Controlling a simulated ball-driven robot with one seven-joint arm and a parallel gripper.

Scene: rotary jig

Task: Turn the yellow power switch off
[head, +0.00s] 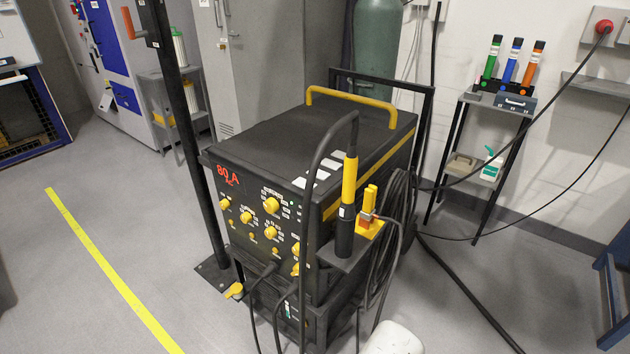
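A black welding machine (262,150) stands on a cart in the middle of the head view, with a red "80 A" mark on its front. Its front panel carries several yellow knobs, including a large one (271,205) at the upper right. A yellow lever-like part (234,290) sticks out at the lower left of the front. I cannot tell for sure which yellow part is the power switch, or its setting. The labels are too small to read. A black cable hides part of the panel's right side.
A black post (181,120) with an orange crank stands close at the machine's left front. A yellow-handled torch (349,180) and coiled cables (396,215) hang on the right side. Cables drop before the front. Floor (70,290) at the left, around a yellow line (112,270), is clear.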

